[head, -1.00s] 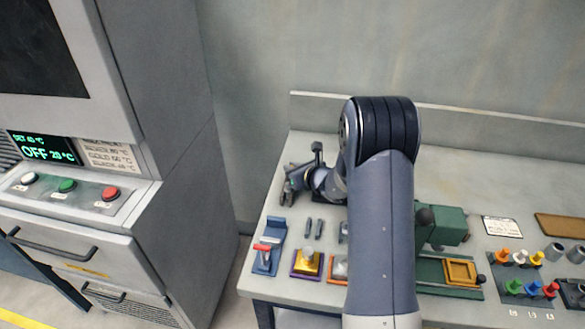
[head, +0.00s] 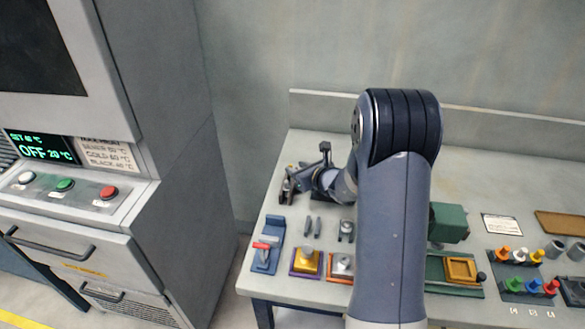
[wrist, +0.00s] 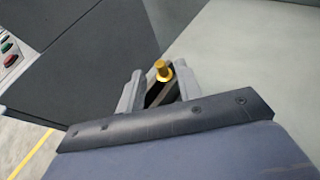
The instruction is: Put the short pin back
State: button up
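My gripper (head: 287,188) is over the far left part of the bench, small and dark in the head view. In the wrist view, a gold pin (wrist: 162,70) with a round head sits between the fingertips of my gripper (wrist: 161,86). The dark finger pads look closed on it, and its head sticks out past them. Which of the pins is the short one cannot be told from size here. My arm hides part of the bench middle.
Front left on the bench are a blue fixture with a red handle (head: 265,246), a gold block on a purple base (head: 306,261) and an orange-edged fixture (head: 341,267). A green machine (head: 448,222) and racks with coloured pegs (head: 520,255) stand right. A grey cabinet (head: 180,150) is left.

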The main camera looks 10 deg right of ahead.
jog(key=v, duration=0.8)
jog(key=shift+b, duration=0.35)
jog(key=shift+s, duration=0.1)
